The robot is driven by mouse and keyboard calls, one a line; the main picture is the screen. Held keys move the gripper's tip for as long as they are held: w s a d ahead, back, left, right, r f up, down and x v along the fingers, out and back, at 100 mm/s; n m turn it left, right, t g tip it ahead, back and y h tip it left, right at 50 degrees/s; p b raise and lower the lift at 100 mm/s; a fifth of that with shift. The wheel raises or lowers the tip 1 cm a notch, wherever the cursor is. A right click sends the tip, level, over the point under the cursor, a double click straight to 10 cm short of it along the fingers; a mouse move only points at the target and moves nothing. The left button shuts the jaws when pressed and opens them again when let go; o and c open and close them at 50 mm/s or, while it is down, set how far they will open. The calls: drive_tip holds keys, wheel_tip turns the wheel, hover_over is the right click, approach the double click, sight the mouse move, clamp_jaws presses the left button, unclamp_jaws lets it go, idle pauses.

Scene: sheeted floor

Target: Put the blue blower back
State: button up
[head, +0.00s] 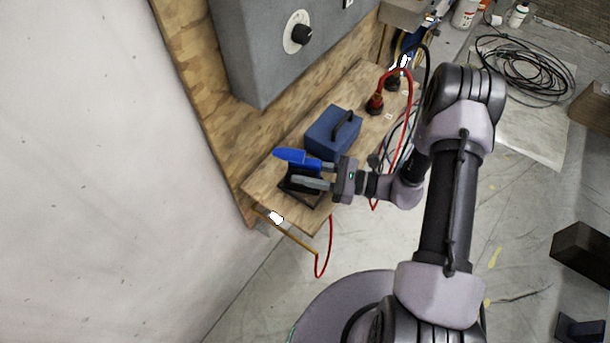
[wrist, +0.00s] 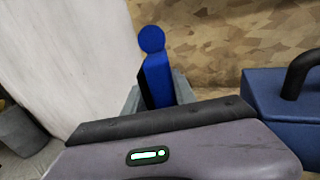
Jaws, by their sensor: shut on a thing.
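The blue blower (head: 293,157) is between the fingers of my gripper (head: 312,173), which is shut on it. In the head view it points left, over the near end of the wooden shelf (head: 263,177). In the wrist view the blower (wrist: 156,72) stands up between the grey fingers (wrist: 158,98), its rounded end upward. A dark open tray or frame (head: 290,190) lies on the shelf below my gripper, partly hidden by it. I cannot tell whether the blower touches the tray.
A blue box (head: 330,133) with a black handle stands on the shelf just behind the blower. Red cable (head: 411,105) runs from black plugs and hangs past the shelf's edge. A grey cabinet (head: 262,60) is above. Coiled black cable (head: 525,68) lies on the floor.

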drive_tip(key=shift+f, duration=0.15)
drive_tip(key=shift+f, duration=0.35)
drive_tip(key=o, duration=0.8)
drive_tip(key=shift+r, duration=0.1)
